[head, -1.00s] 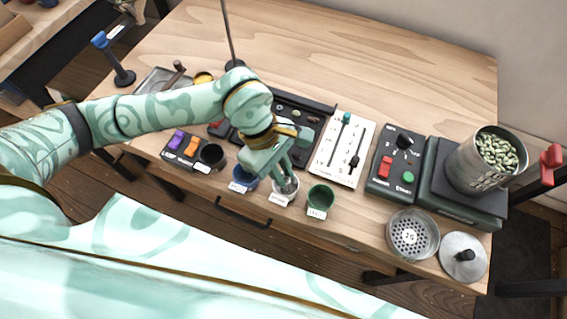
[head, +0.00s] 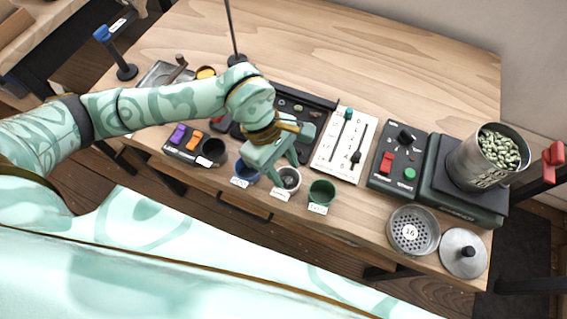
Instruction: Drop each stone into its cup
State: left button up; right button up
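My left gripper (head: 283,168) hangs just above the white cup (head: 278,194), its fingers seeming apart with nothing visible between them. A small greyish thing, perhaps a stone (head: 290,182), shows inside the white cup. To the left stand a blue cup (head: 246,174) and a black cup (head: 213,152); to the right stands a green cup (head: 322,193). Each has a small label in front. Behind the gripper, a dark tray (head: 320,103) holds a few small stones (head: 298,108), partly hidden by my arm. My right gripper is out of view.
A white slider panel (head: 342,148), a switch box (head: 399,160) and a scale (head: 462,192) bearing a can of green beans (head: 490,158) stand to the right. A round sieve (head: 413,230) and a knobbed lid (head: 464,254) lie near the front edge. The table's back is clear.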

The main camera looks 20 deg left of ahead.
pick_arm(q)
jog(key=p+v, duration=0.3)
jog(key=v, duration=1.3)
jog(key=shift+p, duration=0.3)
jog(key=shift+r, duration=0.15)
